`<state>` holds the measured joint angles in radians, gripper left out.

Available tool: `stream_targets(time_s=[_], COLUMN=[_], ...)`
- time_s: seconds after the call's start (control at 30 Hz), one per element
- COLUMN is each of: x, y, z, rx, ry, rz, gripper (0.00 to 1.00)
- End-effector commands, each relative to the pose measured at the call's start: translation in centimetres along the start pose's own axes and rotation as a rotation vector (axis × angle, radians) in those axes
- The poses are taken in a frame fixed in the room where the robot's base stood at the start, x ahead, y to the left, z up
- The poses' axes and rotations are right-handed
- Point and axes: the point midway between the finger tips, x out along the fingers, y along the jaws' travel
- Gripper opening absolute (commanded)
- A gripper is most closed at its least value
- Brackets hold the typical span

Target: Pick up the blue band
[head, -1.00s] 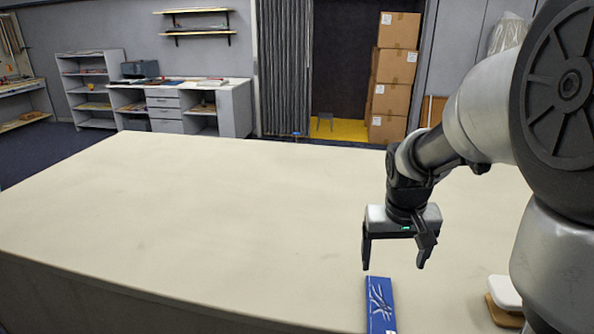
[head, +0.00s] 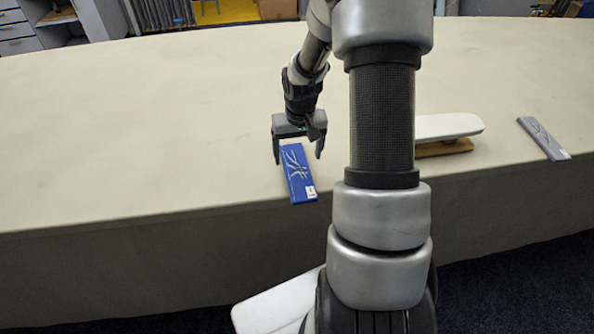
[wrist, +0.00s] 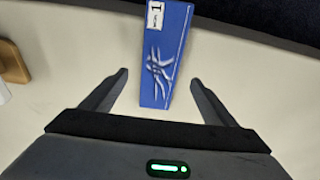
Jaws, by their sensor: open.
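The blue band (head: 298,175) is a flat blue pack with white line markings and a small white label. It lies on the cloth table near the front edge. In the wrist view the blue band (wrist: 164,62) lies ahead of the fingers, its near end between the fingertip lines. My gripper (head: 299,155) is open and empty, above the far end of the band. In the wrist view my gripper (wrist: 160,78) shows both fingers apart, one on each side of the band's near end. I see no contact with the band.
A white board on a brown base (head: 445,130) stands to the right, partly behind my arm. A grey flat pack (head: 543,138) lies farther right. The cloth table (head: 130,130) is clear on the left. Its front edge runs just below the band.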

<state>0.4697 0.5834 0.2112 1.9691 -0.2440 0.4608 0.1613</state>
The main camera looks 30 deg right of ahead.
Motion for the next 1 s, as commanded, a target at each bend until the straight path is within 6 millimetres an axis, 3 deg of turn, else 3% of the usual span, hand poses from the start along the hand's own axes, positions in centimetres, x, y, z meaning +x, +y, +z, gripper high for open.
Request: stream_targets(time_s=[0.17, 0.5, 0.77, 1.0], x=[1.1, 5.5, 5.7, 5.6], y=[0.0, -0.1, 0.0, 0.0], z=[0.1, 0.4, 0.3, 0.3], rx=[-0.001, -0.001, 0.0, 0.0], ry=[-0.002, -0.001, 0.001, 0.0], rz=[0.0, 0.0, 0.0, 0.0], gripper=[0.8, 0.8, 0.8, 0.4])
